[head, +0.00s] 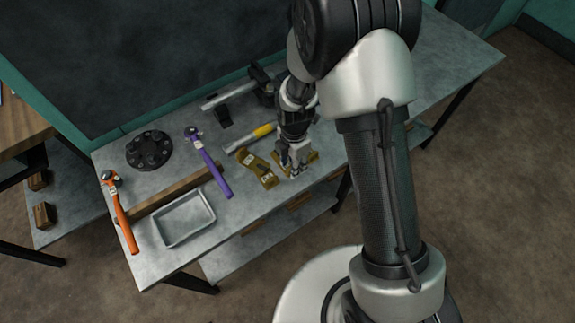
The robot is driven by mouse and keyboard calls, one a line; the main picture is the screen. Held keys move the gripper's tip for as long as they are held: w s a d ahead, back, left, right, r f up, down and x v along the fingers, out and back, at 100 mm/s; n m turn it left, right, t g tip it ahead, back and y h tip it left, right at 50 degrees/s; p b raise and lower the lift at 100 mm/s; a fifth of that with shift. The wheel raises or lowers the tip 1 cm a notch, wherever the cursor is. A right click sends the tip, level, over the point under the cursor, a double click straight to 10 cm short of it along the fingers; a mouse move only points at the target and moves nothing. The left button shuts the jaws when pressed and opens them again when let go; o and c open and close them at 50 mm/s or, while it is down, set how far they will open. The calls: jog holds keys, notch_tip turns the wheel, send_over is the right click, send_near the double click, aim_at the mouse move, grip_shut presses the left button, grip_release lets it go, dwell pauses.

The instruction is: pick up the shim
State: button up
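Two brass-coloured flat pieces that look like shims lie near the front edge of the grey workbench (330,188). One brass piece (266,178) carries small pale labels and lies just left of my gripper. The other brass piece (312,157) is partly hidden behind and under my gripper. My gripper (296,172) points down at this second piece, at or just above the bench top. The fingers are too small to show whether they are open or shut, or touching the piece.
A yellow-handled tool (262,131), a purple-handled hammer (213,172) and an orange-handled hammer (123,218) lie to the left. My arm hides part of the bench.

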notch_tip(320, 180, down, 2)
jog(key=shift+f, duration=0.1)
jog(key=shift+c, duration=0.5)
grip_shut()
